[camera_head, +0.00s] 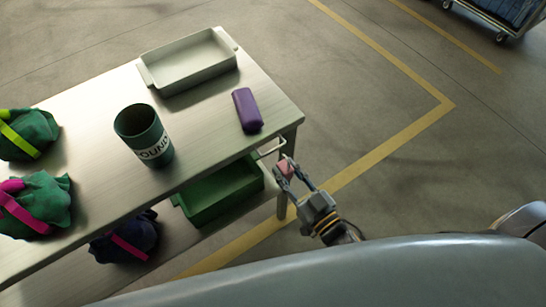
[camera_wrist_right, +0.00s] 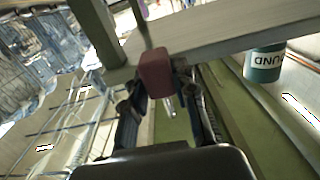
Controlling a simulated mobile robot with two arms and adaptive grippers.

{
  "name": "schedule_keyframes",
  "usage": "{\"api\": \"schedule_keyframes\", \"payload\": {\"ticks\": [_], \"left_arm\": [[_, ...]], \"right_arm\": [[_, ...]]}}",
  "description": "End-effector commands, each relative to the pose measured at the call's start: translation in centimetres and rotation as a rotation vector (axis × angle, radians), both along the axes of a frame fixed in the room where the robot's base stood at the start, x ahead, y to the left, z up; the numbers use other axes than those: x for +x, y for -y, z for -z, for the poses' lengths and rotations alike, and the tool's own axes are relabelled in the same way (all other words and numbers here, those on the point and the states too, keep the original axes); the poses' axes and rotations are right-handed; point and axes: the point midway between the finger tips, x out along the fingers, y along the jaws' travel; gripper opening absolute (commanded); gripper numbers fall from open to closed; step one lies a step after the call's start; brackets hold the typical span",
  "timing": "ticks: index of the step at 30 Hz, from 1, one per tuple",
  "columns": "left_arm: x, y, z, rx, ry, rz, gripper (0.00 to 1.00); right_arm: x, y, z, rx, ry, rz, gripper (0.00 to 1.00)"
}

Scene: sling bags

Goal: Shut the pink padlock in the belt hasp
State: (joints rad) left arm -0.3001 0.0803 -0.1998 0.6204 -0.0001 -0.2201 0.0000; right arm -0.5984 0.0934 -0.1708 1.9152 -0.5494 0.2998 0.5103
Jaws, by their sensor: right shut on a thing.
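My right gripper (camera_head: 288,170) is shut on the pink padlock (camera_head: 284,167), just off the front right corner of the metal table. In the right wrist view the padlock shows as a dull pink block (camera_wrist_right: 155,72) between the fingers, with a short metal piece below it. Whether its shackle is open I cannot tell. A green bag with a pink belt (camera_head: 20,214) sits at the table's left edge, and a pink lump shows on its top. The belt hasp cannot be made out. My left gripper is not in view.
On the table (camera_head: 95,95) stand a pale tray (camera_head: 150,78), a dark green cup (camera_head: 150,150) and a purple case (camera_head: 246,110). Another green bag (camera_head: 38,125) is at the left. Below are a green bin (camera_head: 205,213) and a dark blue bag (camera_head: 105,247).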

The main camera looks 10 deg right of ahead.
Motion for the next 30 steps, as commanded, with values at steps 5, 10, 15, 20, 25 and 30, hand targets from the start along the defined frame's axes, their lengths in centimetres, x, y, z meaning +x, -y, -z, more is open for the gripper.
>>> {"api": "schedule_keyframes", "payload": {"ticks": [5,10,15,20,25,30], "left_arm": [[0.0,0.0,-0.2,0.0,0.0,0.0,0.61],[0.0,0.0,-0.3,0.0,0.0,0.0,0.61],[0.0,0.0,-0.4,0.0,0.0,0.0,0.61],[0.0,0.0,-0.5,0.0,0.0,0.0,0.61],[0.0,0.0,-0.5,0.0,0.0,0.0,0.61],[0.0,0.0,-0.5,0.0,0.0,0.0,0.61]], "right_arm": [[-0.9,0.3,0.0,-0.001,0.0,0.0,0.0],[-1.7,0.6,0.0,-0.001,-0.001,0.0,0.0],[-2.5,0.9,-0.1,0.0,0.0,0.0,0.0],[-2.9,1.1,-0.1,-0.001,0.001,0.0,0.0],[-3.0,1.1,-0.1,-0.001,0.001,0.0,0.0],[-2.9,1.1,-0.3,-0.001,0.003,0.005,0.0]]}}
